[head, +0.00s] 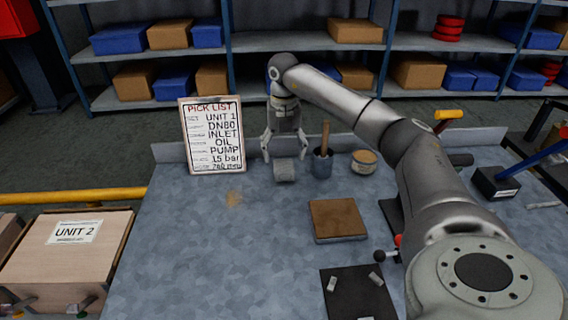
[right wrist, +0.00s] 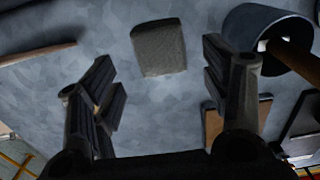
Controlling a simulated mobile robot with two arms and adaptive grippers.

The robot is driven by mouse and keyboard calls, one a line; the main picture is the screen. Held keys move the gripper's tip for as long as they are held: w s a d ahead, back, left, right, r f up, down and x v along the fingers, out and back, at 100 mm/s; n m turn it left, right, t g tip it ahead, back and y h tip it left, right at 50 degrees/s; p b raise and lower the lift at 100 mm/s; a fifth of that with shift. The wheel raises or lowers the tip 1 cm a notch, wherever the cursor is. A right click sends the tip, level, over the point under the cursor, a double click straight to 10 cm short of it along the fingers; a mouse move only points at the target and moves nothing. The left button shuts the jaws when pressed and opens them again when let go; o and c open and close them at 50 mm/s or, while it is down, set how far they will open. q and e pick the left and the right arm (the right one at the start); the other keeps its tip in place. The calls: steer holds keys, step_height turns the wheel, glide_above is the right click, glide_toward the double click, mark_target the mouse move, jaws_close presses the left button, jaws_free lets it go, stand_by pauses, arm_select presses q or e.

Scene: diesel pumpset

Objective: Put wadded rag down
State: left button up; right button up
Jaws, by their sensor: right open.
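The wadded rag (head: 285,170) is a small grey lump at the back of the blue-grey bench (head: 190,260), between the pick list board and the pot with the wooden handle. My right gripper (head: 285,155) is just above it, fingers spread and pointing down. In the right wrist view the rag (right wrist: 159,47) lies on the bench surface, beyond the open fingers (right wrist: 162,92) and touching neither of them. My left gripper is in no view.
The pick list board (head: 212,136) stands left of the rag. The grey pot (head: 322,165) with a wooden handle is close on its right, then a round tin (head: 364,162). A brown square pad (head: 338,220) lies nearer. The bench's left front is clear.

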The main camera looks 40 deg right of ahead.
mark_target(284, 164)
step_height(284, 164, up, 7)
steer(key=shift+f, duration=0.2)
stand_by(0.5)
